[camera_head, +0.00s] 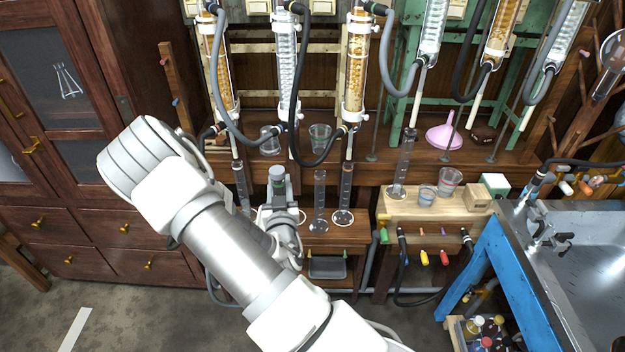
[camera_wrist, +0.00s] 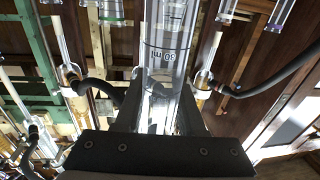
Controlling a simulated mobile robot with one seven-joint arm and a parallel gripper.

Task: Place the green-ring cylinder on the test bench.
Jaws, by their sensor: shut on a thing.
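My gripper (camera_wrist: 160,115) is shut on a clear graduated cylinder (camera_wrist: 165,45) with dark scale marks, which stands up between the fingers in the wrist view. No green ring can be made out on it. In the head view my arm reaches toward the lower wooden shelf, and my gripper (camera_head: 280,205) is partly hidden by its own links; the held cylinder is hard to make out there. A light wooden bench (camera_head: 386,212) stands right of the gripper, with a clear cylinder (camera_head: 403,165) upright on it. No label shows which surface is the test bench.
Other clear cylinders (camera_head: 319,200) (camera_head: 345,195) stand on the lower shelf, close right of my gripper. Glass columns and hoses (camera_head: 388,75) hang above. Beakers (camera_head: 449,182) and a small box (camera_head: 477,197) crowd the light bench's right side. A blue-framed sink (camera_head: 510,275) stands farther right.

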